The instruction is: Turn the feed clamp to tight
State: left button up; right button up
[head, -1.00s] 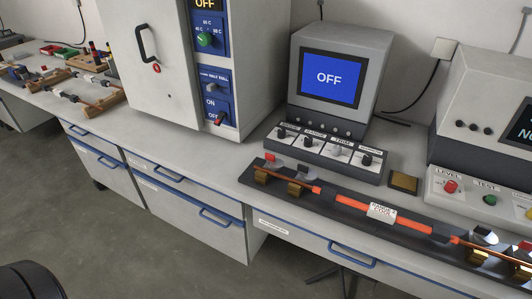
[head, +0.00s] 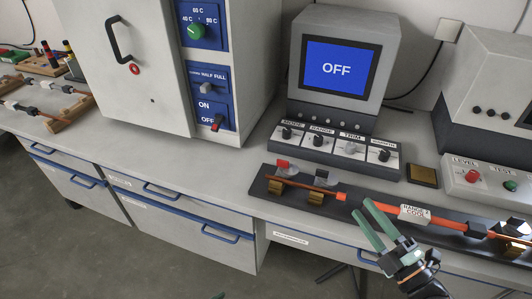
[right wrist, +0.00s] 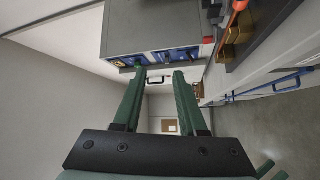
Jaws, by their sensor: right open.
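A dark board (head: 356,204) on the bench holds an orange cable (head: 449,221) with a white tag (head: 414,213). At its left end are two brass clamps, one with a red-topped lever (head: 282,165) and one with a grey-topped lever (head: 321,178). Another clamp (head: 514,240) is at the right end. I cannot tell which is the feed clamp. My right gripper (head: 360,208) is open and empty, its green fingers in front of the cable's middle. In the right wrist view its fingers (right wrist: 158,76) are apart. A green tip (head: 218,296), probably my left gripper, barely shows at the bottom edge.
Drawers with blue handles line the bench front.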

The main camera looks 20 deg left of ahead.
aim_at(288, 171)
jog(key=i+j, duration=0.15)
jog(key=j, duration=0.25)
jog(key=i+j+u, duration=0.15)
jog(key=j, duration=0.25)
jog(key=i+j, duration=0.1)
jog(key=j, duration=0.3)
jog(key=i+j+u, duration=0.15)
jog(key=j, duration=0.25)
